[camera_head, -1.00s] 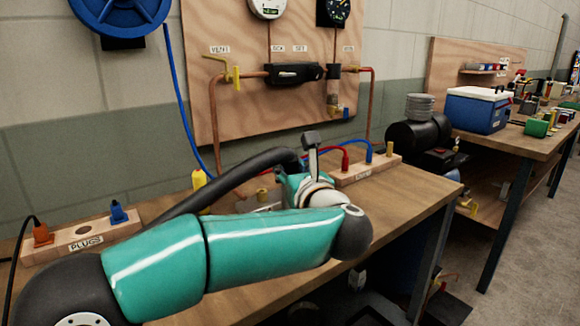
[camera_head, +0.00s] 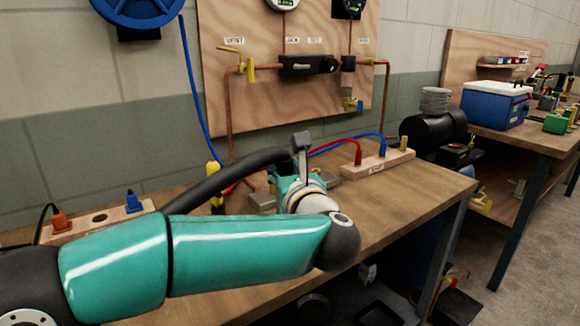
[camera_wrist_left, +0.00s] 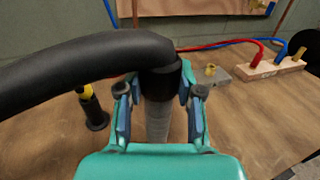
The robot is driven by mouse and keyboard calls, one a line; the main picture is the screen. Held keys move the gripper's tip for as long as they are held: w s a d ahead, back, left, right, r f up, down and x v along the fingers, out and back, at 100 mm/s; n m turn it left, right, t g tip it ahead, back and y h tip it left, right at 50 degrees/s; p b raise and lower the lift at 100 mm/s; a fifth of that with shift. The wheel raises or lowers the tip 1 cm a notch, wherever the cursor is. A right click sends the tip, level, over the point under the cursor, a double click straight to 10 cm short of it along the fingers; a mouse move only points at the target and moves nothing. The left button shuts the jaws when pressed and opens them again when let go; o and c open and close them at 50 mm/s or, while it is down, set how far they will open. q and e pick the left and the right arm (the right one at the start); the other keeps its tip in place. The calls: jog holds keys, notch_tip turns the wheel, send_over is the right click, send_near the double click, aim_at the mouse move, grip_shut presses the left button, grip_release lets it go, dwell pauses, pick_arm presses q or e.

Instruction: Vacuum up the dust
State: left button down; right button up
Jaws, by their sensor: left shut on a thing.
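In the head view my left gripper (camera_head: 298,188) is above the wooden bench (camera_head: 408,200), partly hidden by my wrist. The nozzle points down toward the bench top; I cannot tell whether it touches. No dust can be clearly made out on the brown surface. My right gripper is not in view.
A wooden block with red and blue plugs (camera_wrist_left: 268,68) stands right of the gripper. A grey metal block (camera_wrist_left: 216,73) lies before it. A yellow-and-black tool (camera_wrist_left: 91,108) stands close on the left. A plug board (camera_head: 70,226) is farther left. The bench's front right is clear.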

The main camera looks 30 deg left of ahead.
pick_arm(q)
jog(key=shift+s+d+r+p, duration=0.1)
jog(key=shift+s+d+p, duration=0.55)
jog(key=shift+s, duration=0.2)
jog(key=shift+s+d+p, duration=0.5)
jog(key=shift+s+p, duration=0.25)
jog(key=shift+s, duration=0.05)
jog(key=shift+w, duration=0.1)
jog(key=shift+w+d+b, duration=0.3)
jog(key=shift+w+b, duration=0.15)
jog(key=shift+w, duration=0.2)
jog(key=shift+w+d+b, duration=0.6)
jog(key=shift+w+d, duration=0.35)
jog(key=shift+w, duration=1.35)
notch_tip(320, 180, up, 8)
jog(key=p, duration=0.3)
jog(key=shift+f+p, duration=0.25)
jog(key=shift+p, duration=0.05)
jog(key=shift+w, duration=0.1)
